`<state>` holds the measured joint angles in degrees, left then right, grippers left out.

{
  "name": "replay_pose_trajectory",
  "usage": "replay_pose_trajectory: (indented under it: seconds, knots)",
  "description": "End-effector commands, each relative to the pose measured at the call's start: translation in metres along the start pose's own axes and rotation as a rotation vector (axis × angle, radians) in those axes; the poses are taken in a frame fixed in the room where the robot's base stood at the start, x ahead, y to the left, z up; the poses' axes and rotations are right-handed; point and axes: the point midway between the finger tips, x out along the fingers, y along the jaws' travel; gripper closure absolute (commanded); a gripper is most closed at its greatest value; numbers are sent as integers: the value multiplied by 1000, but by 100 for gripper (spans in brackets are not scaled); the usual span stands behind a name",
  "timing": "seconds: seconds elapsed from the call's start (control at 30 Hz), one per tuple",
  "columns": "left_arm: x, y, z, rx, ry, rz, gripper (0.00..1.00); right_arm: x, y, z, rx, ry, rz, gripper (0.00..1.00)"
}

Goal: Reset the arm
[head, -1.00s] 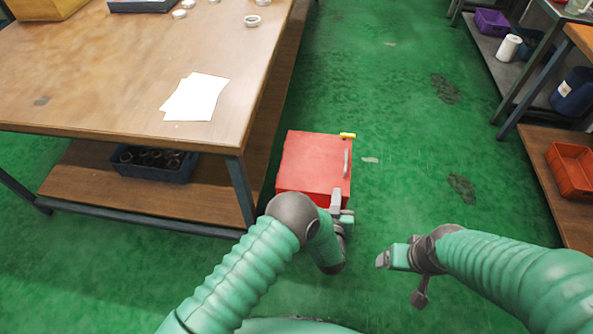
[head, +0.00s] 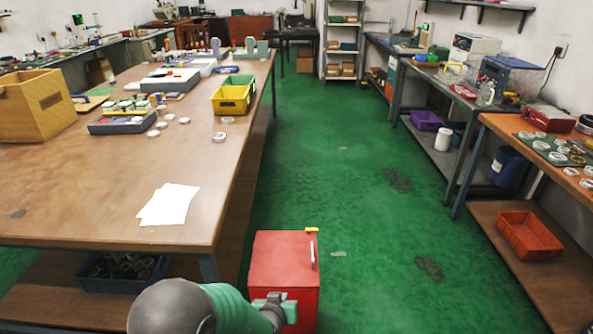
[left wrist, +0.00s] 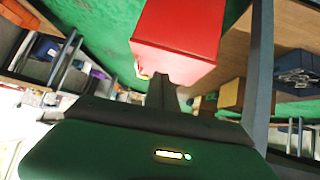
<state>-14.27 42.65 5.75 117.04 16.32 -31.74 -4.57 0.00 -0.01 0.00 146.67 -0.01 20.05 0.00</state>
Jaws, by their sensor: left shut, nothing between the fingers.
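My left arm comes in at the bottom of the head view, and its gripper (head: 272,300) is in front of a red cabinet (head: 283,258). The fingers are small and partly lost against the red, but they are shut and empty. In the left wrist view the dark shut fingers (left wrist: 163,92) point toward the same red cabinet (left wrist: 178,32). I cannot tell whether they touch it. My right gripper is outside both views.
A long wooden table (head: 95,190) stands left, with papers (head: 168,204), a yellow bin (head: 231,98) and white rings on it. A green floor aisle (head: 330,170) runs clear ahead. Workbenches line the right, with an orange bin (head: 528,235) on a low shelf.

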Motion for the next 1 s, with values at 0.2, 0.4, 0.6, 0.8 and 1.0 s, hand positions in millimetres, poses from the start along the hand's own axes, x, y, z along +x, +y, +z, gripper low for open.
replay_pose_trajectory:
  seconds: [0.2,0.4,0.6,0.8,1.0]
  knots:
    - [-128,-78,38,4,-343,-61,100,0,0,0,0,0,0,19]
    - [-219,-116,88,-21,-560,-121,100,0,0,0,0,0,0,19]
    - [-286,-121,74,-35,-651,-146,100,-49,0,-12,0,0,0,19]
    - [-329,-114,19,-34,-650,-145,100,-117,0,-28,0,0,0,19]
    - [-382,-105,-46,-34,-648,-144,100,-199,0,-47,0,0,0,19]
